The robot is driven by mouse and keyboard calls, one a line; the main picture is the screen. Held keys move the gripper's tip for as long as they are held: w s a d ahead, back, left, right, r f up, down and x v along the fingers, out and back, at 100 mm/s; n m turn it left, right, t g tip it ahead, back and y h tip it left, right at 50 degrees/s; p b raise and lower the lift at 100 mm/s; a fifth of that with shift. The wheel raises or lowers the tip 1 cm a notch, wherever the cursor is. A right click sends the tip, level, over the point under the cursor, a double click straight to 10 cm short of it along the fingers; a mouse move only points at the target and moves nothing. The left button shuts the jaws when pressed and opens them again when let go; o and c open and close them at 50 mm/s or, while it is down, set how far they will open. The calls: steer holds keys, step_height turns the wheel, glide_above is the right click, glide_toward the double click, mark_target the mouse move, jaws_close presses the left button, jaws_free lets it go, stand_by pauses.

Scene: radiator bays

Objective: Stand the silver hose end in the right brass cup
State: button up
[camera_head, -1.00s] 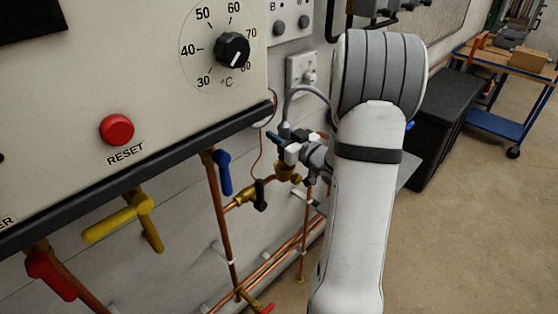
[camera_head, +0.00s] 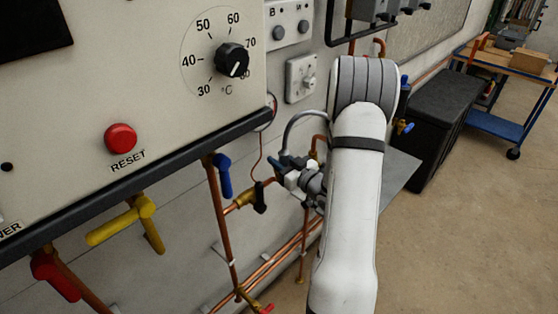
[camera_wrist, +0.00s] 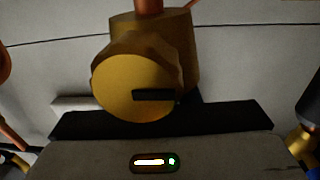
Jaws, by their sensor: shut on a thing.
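My gripper (camera_head: 280,166) is shut on the silver hose end (camera_head: 285,153) low in front of the wall, below the panel's right end. A grey hose (camera_head: 303,115) arches up from it and passes behind my arm. Most of the hose end is hidden by the fingers. In the wrist view a large round brass fitting (camera_wrist: 135,80) with a dark slot fills the middle, with copper pipe above it. Another brass piece (camera_wrist: 301,141) shows at the right edge. I cannot tell from these views which brass part is the right cup, or whether the hose end touches it.
A brass valve (camera_head: 246,197) with a black handle sits on copper pipe left of my gripper. A blue lever (camera_head: 223,174) and a yellow valve (camera_head: 125,221) are further left. The panel's dark lower edge (camera_head: 130,185) overhangs them. A black chest (camera_head: 437,125) stands right.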

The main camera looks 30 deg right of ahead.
steer(key=shift+f+b, duration=0.35)
steer(key=shift+b, duration=0.1)
steer(key=shift+s+f+b, duration=0.1)
steer(key=shift+f+b, duration=0.2)
steer(key=shift+b, duration=0.1)
steer(key=o, duration=1.1)
steer(key=shift+s+a+f, duration=0.1)
steer(key=shift+f, duration=0.15)
steer(key=shift+c, duration=0.2)
steer(key=shift+r+p, duration=0.8)
steer(key=shift+p, duration=0.3)
steer(key=b+v, duration=0.3)
steer(key=v, duration=0.8)
steer(key=shift+s+d+b, duration=0.25)
steer(key=shift+s+b, duration=0.05)
steer(key=shift+b, duration=0.05)
steer(key=shift+r, duration=0.15)
